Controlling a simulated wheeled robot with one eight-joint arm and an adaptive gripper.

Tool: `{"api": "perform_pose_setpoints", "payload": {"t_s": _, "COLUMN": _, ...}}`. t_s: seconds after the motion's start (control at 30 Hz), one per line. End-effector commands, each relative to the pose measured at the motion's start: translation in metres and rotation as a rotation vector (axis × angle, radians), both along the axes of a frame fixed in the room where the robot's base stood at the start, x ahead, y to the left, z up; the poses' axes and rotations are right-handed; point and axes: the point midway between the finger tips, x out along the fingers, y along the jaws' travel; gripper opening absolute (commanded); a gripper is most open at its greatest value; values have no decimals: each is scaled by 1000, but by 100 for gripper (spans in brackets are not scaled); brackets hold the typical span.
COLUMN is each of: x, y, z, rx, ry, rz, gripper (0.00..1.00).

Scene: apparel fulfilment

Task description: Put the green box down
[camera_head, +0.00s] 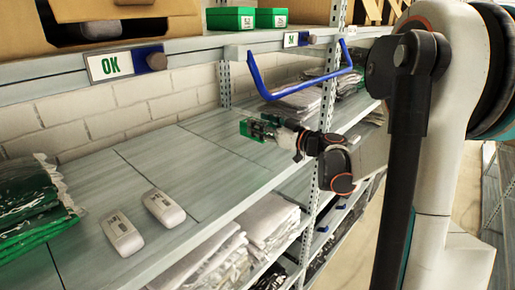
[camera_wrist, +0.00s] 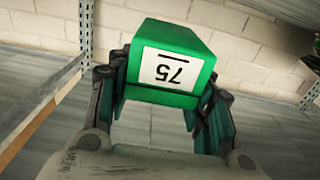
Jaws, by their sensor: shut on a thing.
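A green box with a white label (camera_wrist: 165,98) is held between the fingers of my gripper (camera_wrist: 168,95) in the wrist view. The label reads 75 and appears upside down there. In the head view my gripper (camera_head: 262,127) reaches in over the grey shelf (camera_head: 205,150), and the green box (camera_head: 250,129) shows small at its tip. The box looks to be above the shelf board; whether its underside touches the board cannot be told. My gripper is shut on the box.
Two white devices (camera_head: 122,234) lie on the shelf's near left, beside green-and-black bagged garments (camera_head: 30,205). Green boxes (camera_head: 231,18) stand on the shelf above. The middle of the shelf is clear.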

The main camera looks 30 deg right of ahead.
Motion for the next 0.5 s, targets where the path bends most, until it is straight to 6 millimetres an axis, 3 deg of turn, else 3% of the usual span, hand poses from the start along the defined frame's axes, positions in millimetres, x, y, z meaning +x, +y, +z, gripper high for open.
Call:
{"api": "perform_pose_setpoints", "payload": {"t_s": 0.1, "x": 0, "y": 0, "z": -21, "rx": 0, "ry": 0, "rz": 0, "gripper": 24}}
{"api": "perform_pose_setpoints", "payload": {"t_s": 0.5, "x": 0, "y": 0, "z": -65, "rx": 0, "ry": 0, "rz": 0, "gripper": 24}}
